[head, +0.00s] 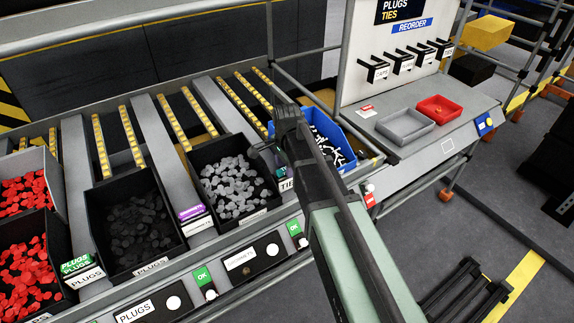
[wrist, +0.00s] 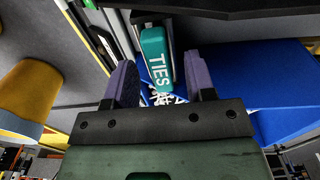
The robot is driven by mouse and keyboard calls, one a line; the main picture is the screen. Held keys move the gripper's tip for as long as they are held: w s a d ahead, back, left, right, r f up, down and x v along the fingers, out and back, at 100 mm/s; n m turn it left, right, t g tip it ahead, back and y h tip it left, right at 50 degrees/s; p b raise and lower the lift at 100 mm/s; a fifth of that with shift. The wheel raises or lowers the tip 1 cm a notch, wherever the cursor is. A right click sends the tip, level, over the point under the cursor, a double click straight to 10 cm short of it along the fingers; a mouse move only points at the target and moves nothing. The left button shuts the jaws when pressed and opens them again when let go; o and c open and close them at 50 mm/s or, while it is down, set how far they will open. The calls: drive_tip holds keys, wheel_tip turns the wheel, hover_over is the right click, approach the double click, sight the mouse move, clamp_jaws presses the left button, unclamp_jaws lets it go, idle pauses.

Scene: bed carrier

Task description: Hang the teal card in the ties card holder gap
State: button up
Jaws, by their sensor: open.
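The teal card (wrist: 155,45), lettered TIES in white, is in the wrist view just ahead of my gripper. My gripper (wrist: 160,66) is open, with one finger on each side of the card and a visible gap to both. I cannot tell whether the card is between the fingertips or just beyond them. In the head view my gripper (head: 273,158) is low beside the blue bin (head: 348,134), and the card is not clear there. The ties card holder (head: 441,46) is the rightmost black holder on the reorder board and looks empty.
A grey tray (head: 405,126) and a red tray (head: 439,108) lie on the shelf below the reorder board (head: 400,25).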

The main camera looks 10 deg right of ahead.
wheel_tip(320, 180, up, 11)
drive_tip(key=p, duration=1)
drive_tip(key=shift+p, duration=0.4)
drive_tip(key=shift+f, duration=0.1)
drive_tip(key=s+n, duration=1.4)
drive_tip(key=s, duration=0.3)
drive_tip(key=shift+d, duration=0.1)
